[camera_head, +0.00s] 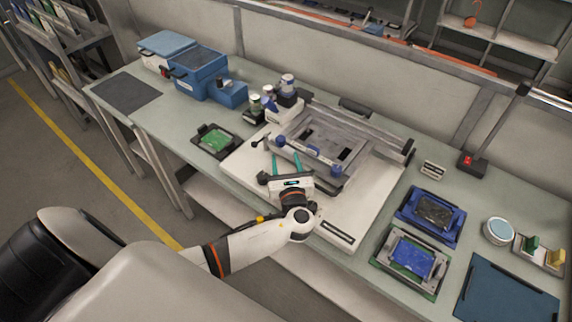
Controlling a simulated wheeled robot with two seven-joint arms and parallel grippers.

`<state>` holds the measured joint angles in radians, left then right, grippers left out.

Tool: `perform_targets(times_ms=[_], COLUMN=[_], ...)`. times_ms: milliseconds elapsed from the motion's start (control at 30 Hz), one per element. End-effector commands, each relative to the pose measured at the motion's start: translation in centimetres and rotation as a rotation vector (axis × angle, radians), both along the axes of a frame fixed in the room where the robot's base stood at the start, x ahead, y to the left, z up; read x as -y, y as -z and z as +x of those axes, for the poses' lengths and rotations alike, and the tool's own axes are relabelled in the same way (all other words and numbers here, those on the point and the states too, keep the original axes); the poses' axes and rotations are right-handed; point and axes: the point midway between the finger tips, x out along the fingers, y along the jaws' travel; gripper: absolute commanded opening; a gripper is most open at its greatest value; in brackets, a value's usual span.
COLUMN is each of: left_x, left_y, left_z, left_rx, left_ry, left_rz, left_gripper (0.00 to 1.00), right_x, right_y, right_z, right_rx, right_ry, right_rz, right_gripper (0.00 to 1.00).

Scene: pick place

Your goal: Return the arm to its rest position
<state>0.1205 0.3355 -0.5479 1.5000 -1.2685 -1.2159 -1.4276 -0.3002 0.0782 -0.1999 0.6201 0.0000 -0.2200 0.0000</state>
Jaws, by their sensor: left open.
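My left arm (240,246) reaches up from the lower left over the front of the workbench. My left gripper (289,164) is open, with its two greenish fingers spread apart and pointing away from me. It is over the front left part of a white base plate (238,178) that bears a grey metal fixture (340,127). Nothing shows between the fingers. I cannot tell whether the fingertips touch the fixture's edge. My right gripper is not in view.
A green circuit board (215,140) in a dark holder lies left of the plate. Blue boxes (197,73) stand at the back left. Blue trays (429,217) lie on the right, near a round tin (498,230) and a dark blue mat (507,294). Open floor lies left of the bench.

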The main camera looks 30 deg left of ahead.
Motion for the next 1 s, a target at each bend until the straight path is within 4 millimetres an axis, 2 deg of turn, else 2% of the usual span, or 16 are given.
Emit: perform_targets(times_ms=[667,767,833,1000], left_x=[0.4,0.6,0.9,2.9], left_y=[0.1,1.1,2.4,5.5], left_z=[-0.7,-2.4,-4.8,-13.1], left_rx=[0.005,0.037,0.085,0.269], left_ry=[-0.006,-0.042,-0.108,-0.439], left_rz=[-0.024,-0.187,-0.416,-1.139], left_gripper=[0.48,0.48,0.48,0.48], right_x=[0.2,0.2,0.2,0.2], right_y=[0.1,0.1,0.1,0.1], right_z=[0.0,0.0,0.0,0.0], right_rx=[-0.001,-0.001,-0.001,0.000], right_ry=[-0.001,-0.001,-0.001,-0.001], right_rz=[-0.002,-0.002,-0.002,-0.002], right_gripper=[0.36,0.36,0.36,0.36])
